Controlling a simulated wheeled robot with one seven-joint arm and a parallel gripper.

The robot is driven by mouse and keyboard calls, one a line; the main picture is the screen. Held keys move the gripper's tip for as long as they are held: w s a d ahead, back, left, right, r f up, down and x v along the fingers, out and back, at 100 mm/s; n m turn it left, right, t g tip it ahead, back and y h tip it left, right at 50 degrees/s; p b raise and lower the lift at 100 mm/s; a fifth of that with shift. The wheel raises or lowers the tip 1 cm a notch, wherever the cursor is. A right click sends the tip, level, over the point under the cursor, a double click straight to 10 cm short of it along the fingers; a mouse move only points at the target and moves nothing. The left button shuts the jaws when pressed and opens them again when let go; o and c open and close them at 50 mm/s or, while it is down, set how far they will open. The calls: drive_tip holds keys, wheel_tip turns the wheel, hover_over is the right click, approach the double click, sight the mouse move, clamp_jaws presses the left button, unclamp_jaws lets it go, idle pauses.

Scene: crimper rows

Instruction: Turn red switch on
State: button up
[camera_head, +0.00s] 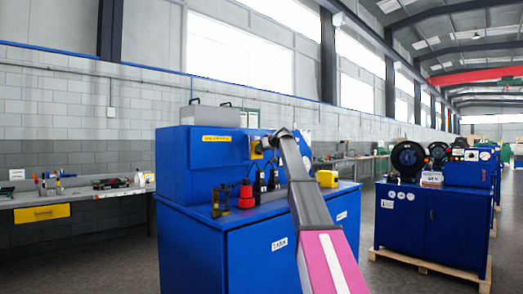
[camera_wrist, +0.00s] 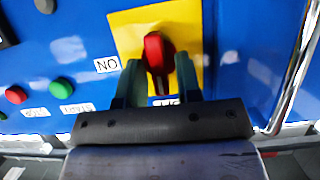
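The red switch (camera_wrist: 154,50) is a rotary knob on a yellow plate (camera_wrist: 125,28) on the blue panel. In the wrist view its handle points roughly up and down. My gripper (camera_wrist: 159,62) is at the switch, with one dark finger on each side of the knob. The fingers are apart, and a narrow gap seems to show beside the knob; contact is hard to tell.
A "NO" label (camera_wrist: 107,64) is left of the plate. A green button (camera_wrist: 62,85) and a red button (camera_wrist: 16,95) sit further left. A metal bar (camera_wrist: 296,70) is on the right. In the head view, tools stand on the blue cabinet (camera_head: 190,235) below the panel.

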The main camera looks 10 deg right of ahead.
clamp_jaws()
drive_tip(key=m+y, duration=0.1)
drive_tip(key=m, duration=0.1)
drive_tip(key=shift+w+d+m+g+y, duration=0.2)
drive_tip(key=shift+m+g+y, duration=0.1)
drive_tip(key=shift+g+y, duration=0.1)
drive_tip(key=m+y, duration=0.2)
drive_tip(key=m, duration=0.1)
drive_tip(key=m+y, duration=0.1)
drive_tip(key=m, duration=0.3)
drive_tip(key=f+m+y, duration=0.1)
drive_tip(key=m+y, duration=0.1)
drive_tip(key=m, duration=0.1)
drive_tip(key=shift+w+d+m+y, duration=0.15)
drive_tip(key=shift+d+m+y, duration=0.15)
drive_tip(key=shift+m, duration=0.1)
drive_tip(key=shift+f, duration=0.1)
idle(0.3)
